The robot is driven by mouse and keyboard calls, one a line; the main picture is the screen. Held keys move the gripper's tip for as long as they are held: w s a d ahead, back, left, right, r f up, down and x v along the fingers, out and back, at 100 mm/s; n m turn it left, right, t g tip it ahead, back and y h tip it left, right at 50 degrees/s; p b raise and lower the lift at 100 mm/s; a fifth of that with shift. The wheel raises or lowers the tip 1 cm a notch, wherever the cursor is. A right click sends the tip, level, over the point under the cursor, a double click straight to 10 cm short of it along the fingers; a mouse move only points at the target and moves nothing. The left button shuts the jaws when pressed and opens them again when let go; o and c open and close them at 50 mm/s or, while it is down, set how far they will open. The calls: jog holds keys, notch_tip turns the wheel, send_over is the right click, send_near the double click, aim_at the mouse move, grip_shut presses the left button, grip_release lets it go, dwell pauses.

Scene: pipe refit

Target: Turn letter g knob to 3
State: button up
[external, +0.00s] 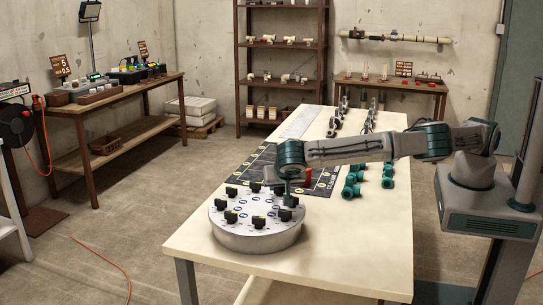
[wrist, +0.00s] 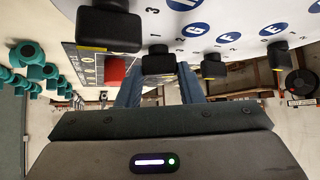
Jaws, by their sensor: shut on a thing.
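A round white drum (external: 255,240) stands on the table with a ring of black knobs and blue letter discs on its top. My gripper (external: 288,187) reaches down at the drum's far right side. In the wrist view my gripper (wrist: 158,80) has its two fingers on either side of a black knob (wrist: 158,60) with a yellow edge, shut on it. The blue disc near this knob (wrist: 198,30) is hard to read. Neighbouring discs look like F (wrist: 228,38) and E (wrist: 273,30). The held knob's exact setting cannot be made out.
Other black knobs (wrist: 108,30) (wrist: 213,66) sit close on both sides of my fingers. A red block (external: 307,177) lies on a dark marked mat (external: 243,170) behind the drum. Green pipe fittings (external: 350,186) stand to the right. The table's front part (external: 340,255) is clear.

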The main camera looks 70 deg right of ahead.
jog(key=shift+a+f+m+g+h, duration=0.1)
jog(key=shift+m+g+h, duration=0.2)
jog(key=shift+m+g, duration=0.35)
jog(key=shift+m, duration=0.35)
jog(key=shift+f+m+g+p, duration=0.15)
jog(key=shift+m+g+p, duration=0.3)
jog(key=shift+m+g, duration=0.4)
jog(key=o, duration=1)
jog(key=shift+w, duration=0.1)
jog(key=shift+c, duration=0.2)
